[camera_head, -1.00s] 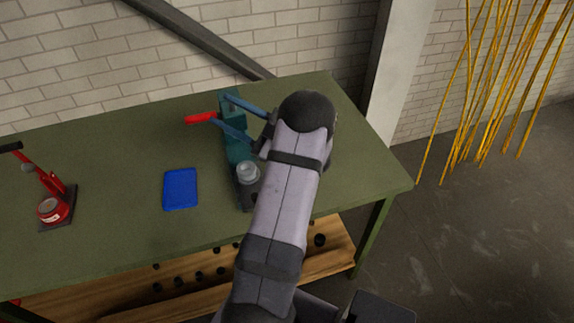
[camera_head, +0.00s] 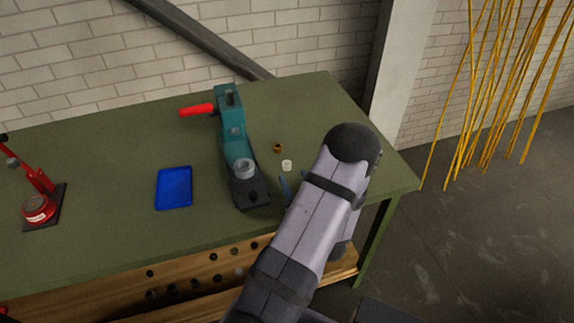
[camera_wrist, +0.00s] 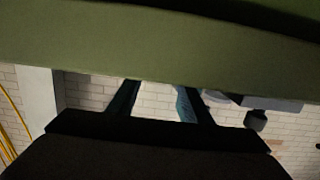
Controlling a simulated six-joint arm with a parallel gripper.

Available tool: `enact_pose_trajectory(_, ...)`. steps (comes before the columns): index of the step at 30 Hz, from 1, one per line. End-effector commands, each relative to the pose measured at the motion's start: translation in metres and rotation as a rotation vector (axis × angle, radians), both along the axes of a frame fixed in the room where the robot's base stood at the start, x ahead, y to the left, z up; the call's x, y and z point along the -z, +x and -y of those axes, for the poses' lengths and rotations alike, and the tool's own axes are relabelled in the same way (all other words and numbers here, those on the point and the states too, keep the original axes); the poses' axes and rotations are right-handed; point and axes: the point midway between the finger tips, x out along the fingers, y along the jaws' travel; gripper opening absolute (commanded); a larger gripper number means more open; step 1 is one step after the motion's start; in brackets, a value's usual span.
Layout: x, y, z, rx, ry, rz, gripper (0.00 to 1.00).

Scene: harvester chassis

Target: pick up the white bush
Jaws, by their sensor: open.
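The white bush (camera_head: 286,165) is a small pale ring standing on the green table, to the right of the teal press. My gripper (camera_head: 294,184) is just in front of the white bush in the head view, partly hidden by my arm. Its bluish fingers are apart, with nothing seen between them. In the wrist view the fingers of my gripper (camera_wrist: 156,102) are spread, with brick wall behind them. I cannot make out the white bush in the wrist view.
A brass-coloured bush (camera_head: 278,148) stands just behind the white one. The teal press (camera_head: 232,140) with a red handle is to the left. A blue tray (camera_head: 174,188) and a red press (camera_head: 40,206) lie further left. The green table (camera_head: 110,150) is clear behind the bushes.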

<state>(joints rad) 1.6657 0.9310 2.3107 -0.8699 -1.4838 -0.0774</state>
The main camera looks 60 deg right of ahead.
Motion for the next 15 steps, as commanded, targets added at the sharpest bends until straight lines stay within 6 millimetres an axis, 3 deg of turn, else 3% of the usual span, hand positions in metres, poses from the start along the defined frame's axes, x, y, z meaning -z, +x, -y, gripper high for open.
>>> enact_pose_trajectory(8,0.0,0.006,0.006,-0.002,0.0,0.0,0.45)
enact_pose_trajectory(15,0.002,0.023,0.026,-0.004,0.0,0.0,0.45)
